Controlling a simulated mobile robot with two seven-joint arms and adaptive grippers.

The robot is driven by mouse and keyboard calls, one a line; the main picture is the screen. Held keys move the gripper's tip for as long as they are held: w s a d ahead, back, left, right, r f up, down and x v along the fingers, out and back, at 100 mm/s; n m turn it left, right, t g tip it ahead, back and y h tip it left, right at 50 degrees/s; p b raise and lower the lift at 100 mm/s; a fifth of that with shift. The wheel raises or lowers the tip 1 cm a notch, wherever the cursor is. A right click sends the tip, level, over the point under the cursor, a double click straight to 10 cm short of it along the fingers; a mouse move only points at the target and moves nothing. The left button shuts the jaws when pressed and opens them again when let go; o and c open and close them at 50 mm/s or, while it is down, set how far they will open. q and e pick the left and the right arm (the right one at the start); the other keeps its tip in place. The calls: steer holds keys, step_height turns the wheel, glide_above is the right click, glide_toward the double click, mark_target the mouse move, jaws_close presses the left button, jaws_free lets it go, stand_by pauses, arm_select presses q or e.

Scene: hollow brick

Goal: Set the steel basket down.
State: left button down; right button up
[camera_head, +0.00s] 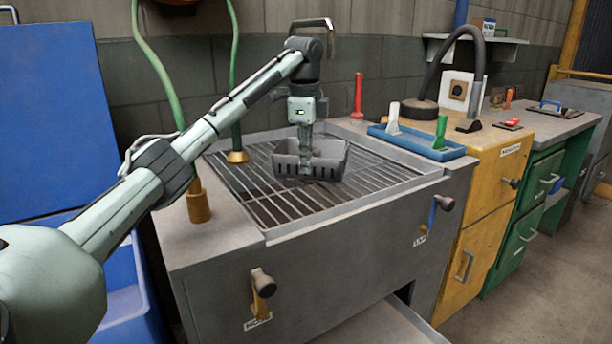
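The steel basket (328,167) is a small dark grey slotted bin, upright over the barred grate (258,190) of the grey sink bench. My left gripper (305,168) points straight down at the basket's near wall. One finger shows outside the wall and the other is hidden; it appears shut on that wall. I cannot tell whether the basket's bottom touches the grate bars or hangs just above them. My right gripper is not in view.
A blue tray (447,152) with a white and a green tool stands right of the grate. A red brush (357,97) stands behind. Green hoses with brass ends (238,156) are at the left. Grate bars around the basket are bare.

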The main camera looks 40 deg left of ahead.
arm_select(q)
steer(key=shift+f, duration=1.65)
steer(key=shift+f, duration=0.1)
steer(key=c, duration=1.7)
jaws_free()
steer(key=shift+f, duration=0.1)
steer(key=r, duration=0.8)
steer(key=s+r, duration=0.1)
steer(key=r, duration=0.3)
steer(key=shift+d+r, duration=0.15)
steer(key=shift+d, duration=0.05)
